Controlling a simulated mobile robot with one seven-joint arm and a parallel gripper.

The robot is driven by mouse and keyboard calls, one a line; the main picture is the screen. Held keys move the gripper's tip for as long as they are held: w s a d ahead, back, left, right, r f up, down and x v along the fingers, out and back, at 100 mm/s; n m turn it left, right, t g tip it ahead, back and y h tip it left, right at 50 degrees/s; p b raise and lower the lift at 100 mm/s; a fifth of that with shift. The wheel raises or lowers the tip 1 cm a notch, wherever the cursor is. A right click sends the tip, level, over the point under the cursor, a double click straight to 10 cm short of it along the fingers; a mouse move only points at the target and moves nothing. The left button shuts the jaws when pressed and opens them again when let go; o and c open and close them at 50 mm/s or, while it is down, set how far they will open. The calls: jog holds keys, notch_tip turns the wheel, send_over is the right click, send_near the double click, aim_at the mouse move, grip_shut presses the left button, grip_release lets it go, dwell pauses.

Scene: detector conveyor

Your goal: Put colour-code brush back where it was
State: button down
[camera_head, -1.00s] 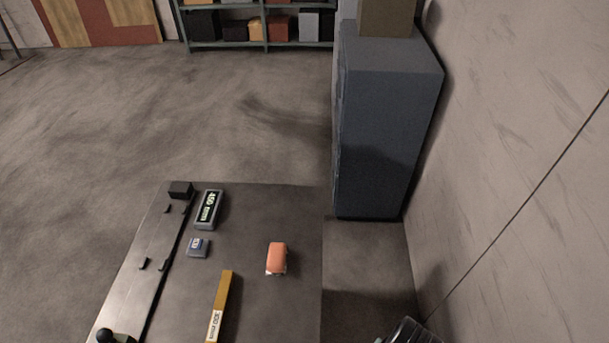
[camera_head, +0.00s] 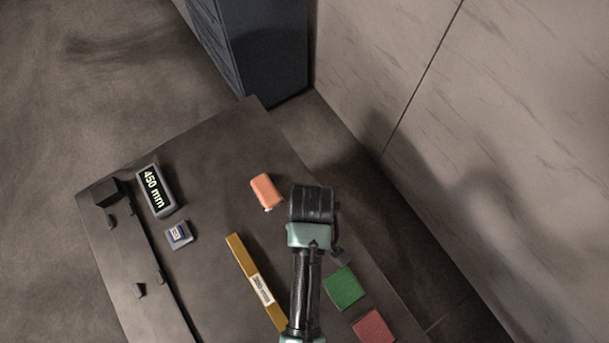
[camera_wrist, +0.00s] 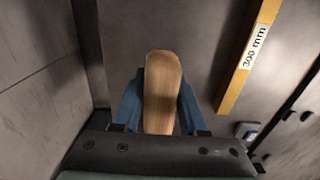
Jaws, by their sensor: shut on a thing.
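In the wrist view, my gripper (camera_wrist: 160,105) is shut on a tan, wooden-looking oblong with a rounded end, which looks like the colour-code brush (camera_wrist: 163,80). The blue fingers press on its two sides. Its underside and any colour mark are hidden. In the head view, my arm hangs over the right part of the table, and the fingers and brush are mostly hidden behind my wrist. A green square (camera_head: 344,288) and a red square (camera_head: 374,327) lie on the table near its right edge, below and right of my wrist.
An orange block (camera_head: 266,191) lies just left of my wrist. A yellow 300 mm bar (camera_head: 256,282), a small grey-blue box (camera_head: 179,235) and a 450 mm display (camera_head: 155,190) lie farther left. A dark rail (camera_head: 140,265) runs along the left edge. A wall stands right.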

jog(key=shift+a+f, duration=0.15)
jog(key=shift+f, duration=3.1)
jog(key=shift+f, duration=0.2)
jog(key=shift+c, duration=2.2)
grip_release()
jog(key=shift+r, duration=0.1)
